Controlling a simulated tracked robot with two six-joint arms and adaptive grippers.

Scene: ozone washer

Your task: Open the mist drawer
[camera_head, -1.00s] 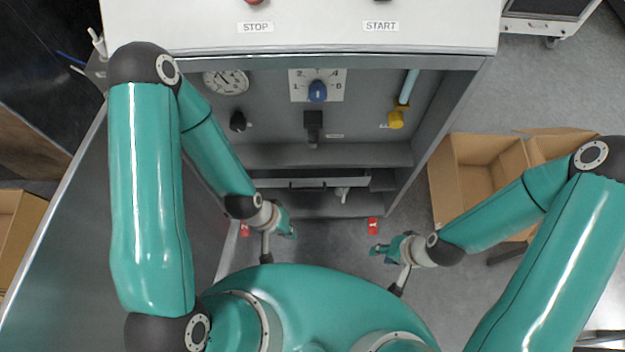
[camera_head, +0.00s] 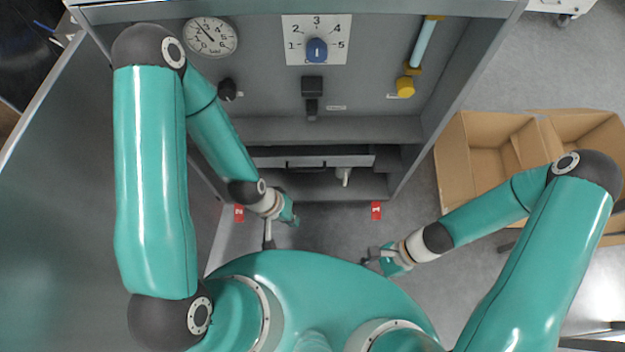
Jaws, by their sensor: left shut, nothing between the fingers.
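What looks like the mist drawer (camera_head: 350,160) is a wide, low grey front with a dark handle strip, low inside the open grey cabinet ahead. It seems to be in its slot; from above I cannot tell how far. My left gripper (camera_head: 291,216) is shut and empty, in front of the cabinet's lower edge, below and left of the drawer and apart from it. My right gripper (camera_head: 372,260) is farther back, low and right of centre, apart from the cabinet. Its fingers are too small to tell open from shut.
Above the drawer are a pressure gauge (camera_head: 211,37), a blue dial knob (camera_head: 317,50), a black valve (camera_head: 312,88) and a yellow valve (camera_head: 405,87). A white spout (camera_head: 344,175) hangs near the drawer's right. An open cabinet door (camera_head: 60,200) stands left; cardboard boxes (camera_head: 455,165) stand right.

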